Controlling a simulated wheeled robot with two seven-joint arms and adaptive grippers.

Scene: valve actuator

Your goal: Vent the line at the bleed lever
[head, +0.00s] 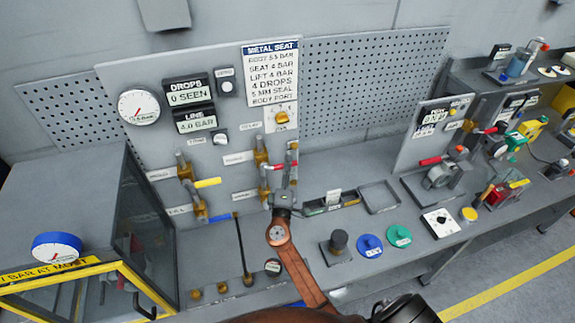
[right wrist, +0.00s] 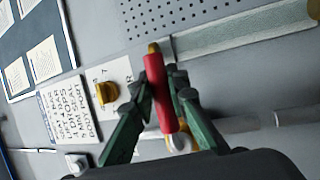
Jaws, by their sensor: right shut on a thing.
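My right gripper (head: 284,180) is at the lower right of the valve panel (head: 130,75). In the right wrist view its two green fingers (right wrist: 160,105) are shut on a red lever handle (right wrist: 157,88), which sticks out past them with a brass-coloured tip. In the head view the fingers partly hide this lever and its valve. A yellow lever (head: 208,183) and a blue lever (head: 221,217) sit on valves to the left. The labels by the valves are too small to read surely, so I cannot tell by name which is the bleed lever. My left gripper is out of view.
The pressure gauge (head: 139,107), drops display (head: 188,93) and line display (head: 195,119), reading about 4.0 bar, are on the panel. A yellow knob (head: 282,117) is above my gripper. Blue (head: 369,245) and green (head: 398,236) discs lie on the bench. A glass-sided cabinet (head: 150,230) stands left.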

